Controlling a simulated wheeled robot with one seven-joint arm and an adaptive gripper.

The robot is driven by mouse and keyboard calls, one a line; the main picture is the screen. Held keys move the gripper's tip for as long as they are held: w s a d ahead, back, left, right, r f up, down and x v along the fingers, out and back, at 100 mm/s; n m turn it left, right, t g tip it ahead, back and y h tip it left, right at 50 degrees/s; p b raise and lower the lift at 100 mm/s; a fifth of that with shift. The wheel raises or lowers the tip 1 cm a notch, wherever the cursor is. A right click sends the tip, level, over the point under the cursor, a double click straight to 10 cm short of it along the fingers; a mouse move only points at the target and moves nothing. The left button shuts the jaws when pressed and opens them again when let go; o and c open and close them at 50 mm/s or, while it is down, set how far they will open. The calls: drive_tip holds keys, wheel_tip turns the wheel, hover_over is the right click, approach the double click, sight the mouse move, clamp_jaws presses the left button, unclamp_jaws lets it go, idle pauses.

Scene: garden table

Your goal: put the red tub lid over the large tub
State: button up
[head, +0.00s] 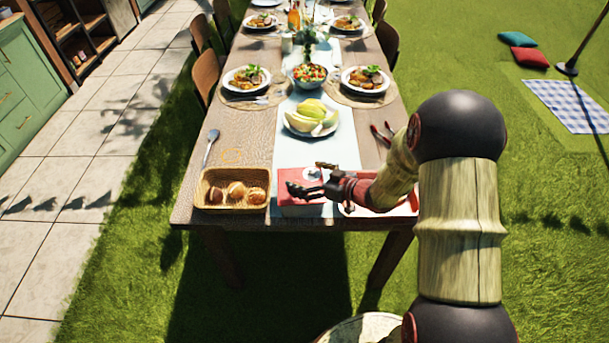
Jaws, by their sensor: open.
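A red box-shaped thing (289,180) stands at the front edge of the table, on the end of the pale runner. I cannot tell whether it is a tub, a lid or both. A small whitish shape shows on its top, partly hidden by my gripper. My gripper (308,178) is open, low over the red thing and reaching in from the right; whether it touches is unclear. To its right, a white and red flat thing (403,208) is mostly hidden behind my arm. I cannot make out which thing is the large tub.
A wicker basket of rolls (232,205) stands left of the red thing. Farther back are a fruit plate (311,131), red-handled tongs (383,135), a salad bowl (309,82) and set plates.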

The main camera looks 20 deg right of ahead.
drive_tip(key=v, duration=1.1)
drive_tip(key=shift+s+d+r, duration=0.2)
drive_tip(key=shift+s, duration=0.05)
drive_tip(key=w+d+r+m+h, duration=0.1)
drive_tip(key=w+d+r+h, duration=0.35)
drive_tip(key=r+h, duration=0.2)
drive_tip(key=s+d+r+m+h, duration=0.2)
drive_tip(key=s+r+m+h, duration=0.15)
drive_tip(key=r, duration=0.55)
drive_tip(key=s+a+r+g+y, duration=0.1)
drive_tip(key=s+a+g, duration=0.2)
drive_tip(key=s+a, duration=0.4)
drive_tip(key=s+a+r+m+g+y, duration=0.1)
drive_tip(key=s+a, duration=0.6)
drive_tip(key=s, duration=0.8)
drive_tip(key=shift+s+a+r+g, duration=0.15)
drive_tip(key=shift+s+r+g, duration=0.3)
drive_tip(key=shift+g, duration=0.55)
drive_tip(key=shift+w+r, duration=0.15)
drive_tip(key=shift+c, duration=0.5)
